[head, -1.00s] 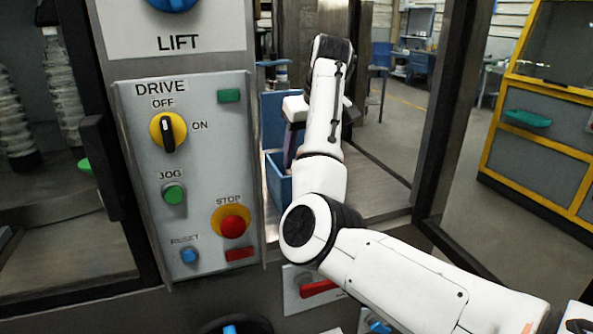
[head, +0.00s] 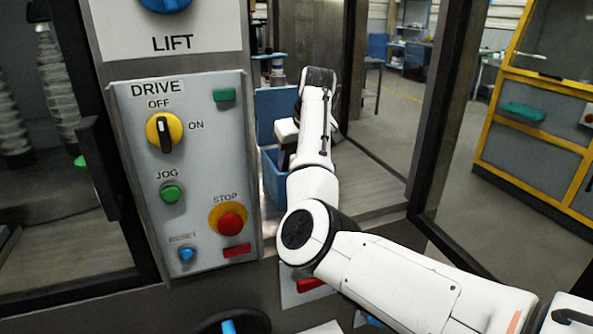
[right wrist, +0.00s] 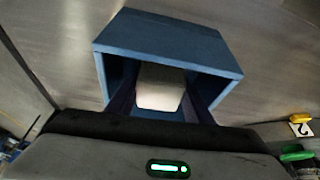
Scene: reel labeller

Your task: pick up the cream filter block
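The cream filter block (right wrist: 160,88) sits inside a blue open-topped box (right wrist: 165,33) in the right wrist view. My right gripper (right wrist: 161,108) reaches into the box. Its dark fingers are spread, one on each side of the block; I cannot tell whether they touch it. In the head view the right gripper (head: 283,160) points down into the blue box (head: 272,182), and the block is hidden there. My left gripper is not in view.
A control panel (head: 190,210) with knobs and buttons stands left of my right arm. A dark frame post (head: 437,120) bounds the opening on the right. A blue panel (head: 275,105) rises behind the box. Bare metal floor (head: 365,190) lies right of the box.

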